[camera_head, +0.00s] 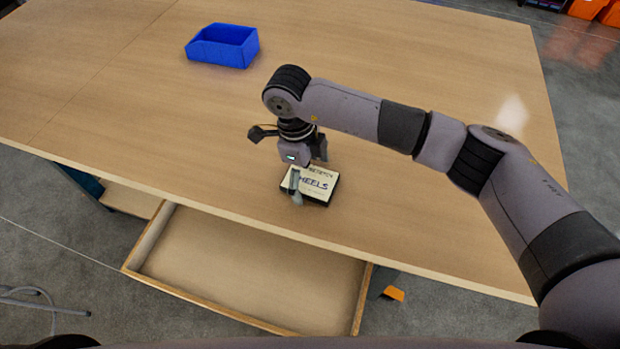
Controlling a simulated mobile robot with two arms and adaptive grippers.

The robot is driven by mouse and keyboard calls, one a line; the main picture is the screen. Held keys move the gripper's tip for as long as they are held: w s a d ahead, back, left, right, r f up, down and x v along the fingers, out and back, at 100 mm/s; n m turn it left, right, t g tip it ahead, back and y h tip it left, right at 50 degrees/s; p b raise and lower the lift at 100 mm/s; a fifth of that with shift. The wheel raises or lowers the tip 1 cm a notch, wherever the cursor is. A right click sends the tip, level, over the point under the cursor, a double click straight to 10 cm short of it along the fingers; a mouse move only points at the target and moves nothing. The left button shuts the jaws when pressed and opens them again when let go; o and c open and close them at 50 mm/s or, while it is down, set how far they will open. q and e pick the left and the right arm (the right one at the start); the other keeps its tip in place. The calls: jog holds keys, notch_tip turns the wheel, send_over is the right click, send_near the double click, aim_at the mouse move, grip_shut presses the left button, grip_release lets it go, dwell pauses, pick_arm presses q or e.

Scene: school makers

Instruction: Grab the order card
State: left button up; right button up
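The order card (321,186) lies on the wooden table near its front edge, above the open drawer. It has a cream face with dark lettering that reads in part "HEELS", and a dark border. My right gripper (308,178) points down at the card's left part, its fingers apart. One grey finger covers the left end of the lettering; the other shows behind the card's far left side. I cannot tell whether either finger touches the card. My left gripper is not in view.
An empty-looking blue bin (223,46) stands at the back left of the table (430,220). An open, empty wooden drawer (250,265) juts out below the front edge. An orange piece (394,293) shows beside the drawer. Most of the tabletop is clear.

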jog(key=c, duration=1.2)
jog(key=shift+r, duration=0.15)
